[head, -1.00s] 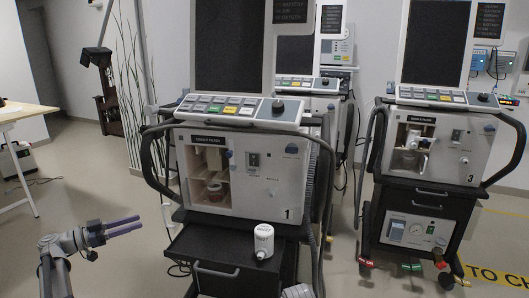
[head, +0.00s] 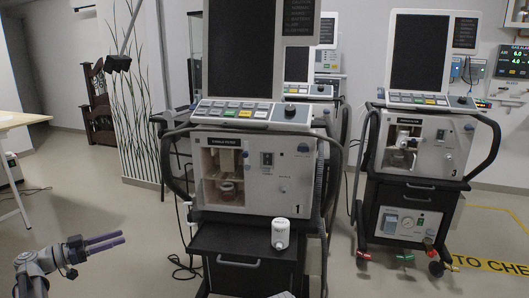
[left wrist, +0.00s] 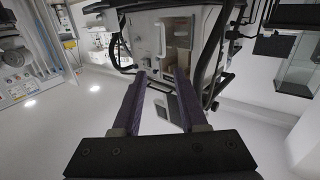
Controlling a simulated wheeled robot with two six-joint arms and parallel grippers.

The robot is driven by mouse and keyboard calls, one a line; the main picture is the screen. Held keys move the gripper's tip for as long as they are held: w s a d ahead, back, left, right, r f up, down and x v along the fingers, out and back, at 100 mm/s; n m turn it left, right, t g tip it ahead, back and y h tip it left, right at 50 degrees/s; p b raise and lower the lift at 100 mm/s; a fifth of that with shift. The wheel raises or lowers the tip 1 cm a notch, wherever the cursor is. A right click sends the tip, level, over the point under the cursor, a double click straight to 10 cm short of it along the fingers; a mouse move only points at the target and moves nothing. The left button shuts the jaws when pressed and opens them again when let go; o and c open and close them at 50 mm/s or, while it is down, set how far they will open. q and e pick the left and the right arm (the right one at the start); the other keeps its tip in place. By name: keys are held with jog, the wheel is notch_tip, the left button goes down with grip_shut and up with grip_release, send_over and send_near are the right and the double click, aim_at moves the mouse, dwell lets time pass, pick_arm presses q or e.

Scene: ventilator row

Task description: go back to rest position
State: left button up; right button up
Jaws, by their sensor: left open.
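My left gripper (head: 104,243) is at the lower left of the head view, over the floor and apart from the ventilators. Its two purple fingers are parallel with a gap between them, open and empty. In the left wrist view the open fingers (left wrist: 160,85) point toward a ventilator, with nothing between them. My right gripper is not clearly in view.
Ventilator 1 (head: 274,187) stands in the middle on a black cart with a pulled-out shelf (head: 225,238). A white canister (head: 280,234) stands on that shelf. Ventilator 3 (head: 448,150) is at the right. A light table (head: 20,119) is at the far left. Floor at lower left is clear.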

pick_arm(q)
jog(key=s+d+f+n+g+y, duration=0.15)
jog(key=d+f+g, duration=0.35)
jog(key=d, duration=0.8)
jog(key=s+d+f+n+g+y, duration=0.1)
jog(key=s+d+f+g+y, duration=0.15)
jog(key=d+f, duration=0.75)
jog(key=s+d+f+n+g+y+p, duration=0.1)
jog(key=s+d+f+n+g+y, duration=0.1)
jog(key=s+d+y, duration=0.55)
jog(key=s+d+f+n+g+y+p, duration=0.15)
jog(key=s+d+y, duration=0.25)
jog(key=s+d, duration=0.6)
notch_tip(320, 180, up, 38)
jog(key=s+p, duration=0.1)
jog(key=p, duration=3.6)
jog(key=shift+a+f+n+p, duration=0.25)
jog(key=shift+a+n+p, duration=0.05)
jog(key=shift+a+p, duration=0.1)
